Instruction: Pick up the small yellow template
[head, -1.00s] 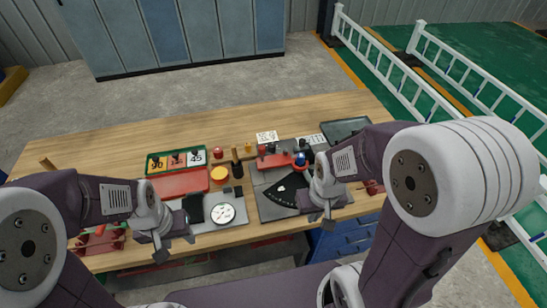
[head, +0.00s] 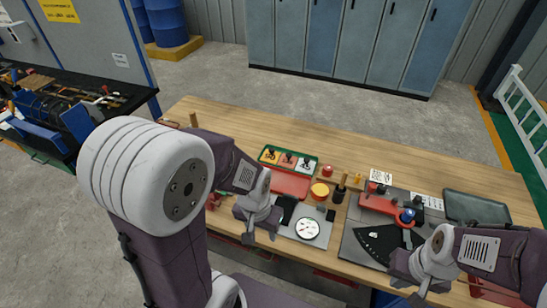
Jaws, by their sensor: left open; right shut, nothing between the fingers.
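A small yellow template (head: 269,157) with a black knob lies at the left end of a green tray (head: 316,172), beside an orange template (head: 287,161) and a white template (head: 305,164). My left gripper (head: 259,238) is open and empty, over the near edge of the table, nearer to me than the tray and apart from it. My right gripper (head: 420,292) is shut and empty at the near right of the table, in front of the black fan-shaped scale.
A red tray (head: 290,185), a round dial (head: 307,228), a yellow disc (head: 320,191) and a black cup (head: 339,195) stand nearby. A red-and-blue tool (head: 380,204) sits on a grey plate at right, near a dark tray (head: 475,208). The wooden table's (head: 400,158) far strip is clear.

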